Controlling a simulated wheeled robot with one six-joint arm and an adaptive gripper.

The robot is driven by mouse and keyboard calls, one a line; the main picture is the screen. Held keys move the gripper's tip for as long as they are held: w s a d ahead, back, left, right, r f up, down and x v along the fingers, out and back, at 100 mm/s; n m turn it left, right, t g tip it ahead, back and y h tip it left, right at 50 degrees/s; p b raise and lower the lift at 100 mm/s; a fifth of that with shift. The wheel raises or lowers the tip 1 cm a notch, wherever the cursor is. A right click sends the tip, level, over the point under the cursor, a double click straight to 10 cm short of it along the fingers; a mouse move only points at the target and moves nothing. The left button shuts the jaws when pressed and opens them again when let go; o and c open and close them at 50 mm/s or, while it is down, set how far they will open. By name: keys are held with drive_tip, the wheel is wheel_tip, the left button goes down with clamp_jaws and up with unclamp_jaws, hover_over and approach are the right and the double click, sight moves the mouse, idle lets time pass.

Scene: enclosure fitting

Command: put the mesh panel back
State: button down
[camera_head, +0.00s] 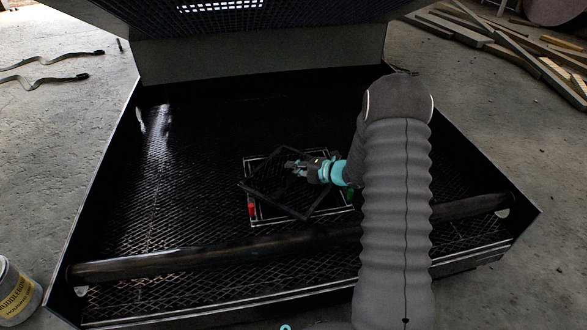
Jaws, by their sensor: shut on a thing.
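The mesh panel (272,183) is a dark, square, framed piece with see-through mesh. My gripper (294,166) is shut on it near its upper right part, and holds it turned and tilted above a light-edged rectangular frame (247,161). The panel covers much of that frame, so I cannot tell whether they touch. A small red part (251,208) shows at the frame's left side, below the panel's left corner. My arm hides the area to the right of the frame.
A large black enclosure (110,165) with a mesh floor surrounds the work area. A dark round bar (180,262) crosses its front. A raised lid (240,60) stands at the back. A tin (17,295) stands outside at front left. Planks (510,45) lie at back right.

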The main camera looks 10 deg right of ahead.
drive_tip(key=c, duration=1.6)
unclamp_jaws()
drive_tip(key=shift+f, duration=0.1)
drive_tip(key=shift+c, duration=0.2)
drive_tip(key=o, duration=0.4)
drive_tip(key=shift+o, duration=0.2)
